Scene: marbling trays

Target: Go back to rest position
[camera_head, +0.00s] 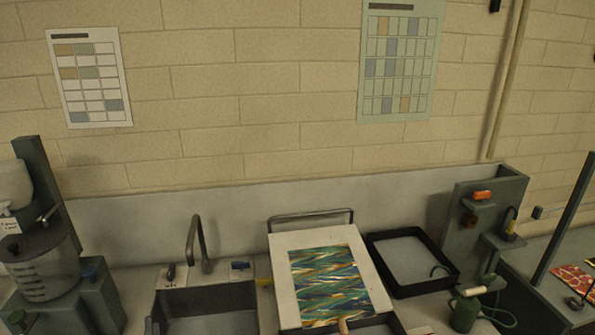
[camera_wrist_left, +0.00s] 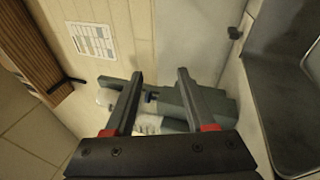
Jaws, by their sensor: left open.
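My left gripper (camera_wrist_left: 159,76) shows in the left wrist view, with its two dark fingers spread apart and red bands at their bases. It is open, and nothing is held between the fingers. Beyond the fingers are a grey stand (camera_wrist_left: 205,103) and a pale container, partly hidden by the fingers. In the head view I cannot make out the left gripper clearly. My right gripper is not in view.
The head view shows a measuring bucket (camera_head: 45,268), a sink (camera_head: 205,296) with a tap (camera_head: 200,245), a white board (camera_head: 285,242) bearing a marbled sheet (camera_head: 328,285), a black tray (camera_head: 445,272), a grey tool stand (camera_head: 462,225) and a green can (camera_head: 465,312).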

